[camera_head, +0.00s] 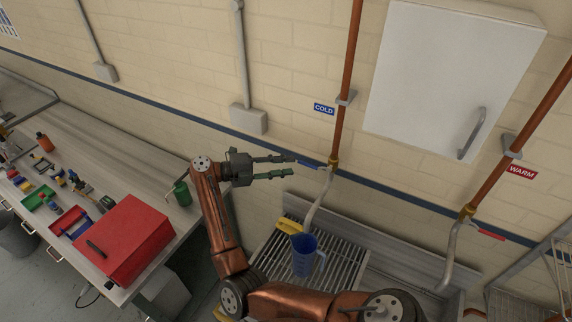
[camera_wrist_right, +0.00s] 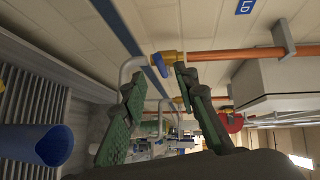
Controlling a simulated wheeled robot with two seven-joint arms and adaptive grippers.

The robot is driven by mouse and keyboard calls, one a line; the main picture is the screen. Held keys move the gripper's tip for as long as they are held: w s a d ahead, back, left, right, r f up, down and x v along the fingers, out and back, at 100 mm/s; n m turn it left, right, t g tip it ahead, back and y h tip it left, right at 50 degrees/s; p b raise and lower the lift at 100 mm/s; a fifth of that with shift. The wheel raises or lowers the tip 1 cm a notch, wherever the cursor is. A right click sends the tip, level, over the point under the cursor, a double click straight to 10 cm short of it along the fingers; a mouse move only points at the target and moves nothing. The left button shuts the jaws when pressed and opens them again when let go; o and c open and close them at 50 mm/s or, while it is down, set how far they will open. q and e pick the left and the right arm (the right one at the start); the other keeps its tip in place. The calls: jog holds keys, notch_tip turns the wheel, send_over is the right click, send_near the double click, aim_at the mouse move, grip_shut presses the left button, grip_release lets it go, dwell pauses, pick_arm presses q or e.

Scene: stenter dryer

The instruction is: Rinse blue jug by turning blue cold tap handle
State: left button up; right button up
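The blue jug (camera_head: 303,262) stands upright on the slatted metal rack, under the lower end of the cold spout (camera_head: 318,203). It also shows in the right wrist view (camera_wrist_right: 40,146). The blue cold tap handle (camera_head: 309,164) points left from the brass valve below the COLD sign. My right gripper (camera_head: 292,166) is open, its green-padded fingers pointing at the handle. In the right wrist view, the blue handle (camera_wrist_right: 160,65) lies in line with the gap between the fingertips (camera_wrist_right: 159,76); contact cannot be told. No water stream is visible. My left gripper is not in view.
A yellow object (camera_head: 288,226) lies at the rack's back edge, beside the jug. The warm tap with a red handle (camera_head: 490,235) is at right. A white cabinet (camera_head: 440,80) hangs above. A workbench with a red toolbox (camera_head: 130,240) and a green mug (camera_head: 183,193) is at left.

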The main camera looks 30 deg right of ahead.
aim_at(305, 164)
jog(key=shift+s+d, duration=0.25)
jog(key=shift+d, duration=0.4)
jog(key=shift+s+d+f, duration=0.1)
jog(key=shift+d, duration=0.2)
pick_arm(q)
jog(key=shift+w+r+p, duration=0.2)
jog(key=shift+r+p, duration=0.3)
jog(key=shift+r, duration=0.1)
pick_arm(e)
jog(key=shift+x, duration=2.55)
jog(key=shift+c, duration=0.2)
grip_shut()
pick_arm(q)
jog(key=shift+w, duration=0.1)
